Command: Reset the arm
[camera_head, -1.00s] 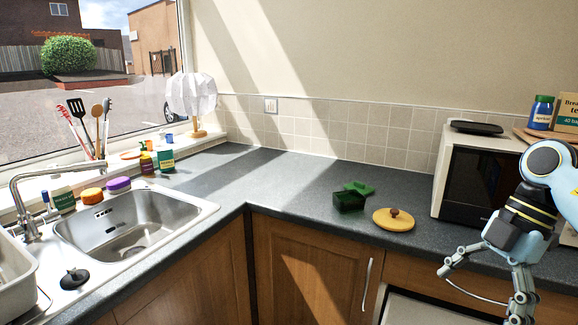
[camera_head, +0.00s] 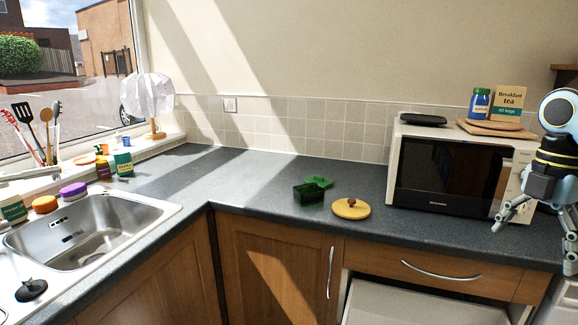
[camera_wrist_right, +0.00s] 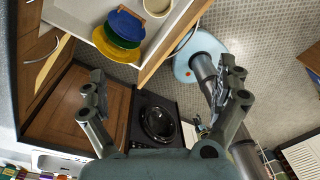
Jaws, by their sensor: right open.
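My right gripper (camera_head: 536,240) is at the far right edge of the head view, in front of the counter's right end and the microwave. Its light blue arm comes in from the right edge. In the right wrist view its two grey fingers (camera_wrist_right: 163,85) are spread wide with nothing between them. They point over the tiled floor and an open white drawer or shelf.
A microwave (camera_head: 455,170) stands left of my right gripper. A yellow lid (camera_head: 351,211) and a green open box (camera_head: 308,193) lie on the counter, with the sink (camera_head: 90,235) at left. Coloured plates (camera_wrist_right: 124,30) sit in the white drawer or shelf.

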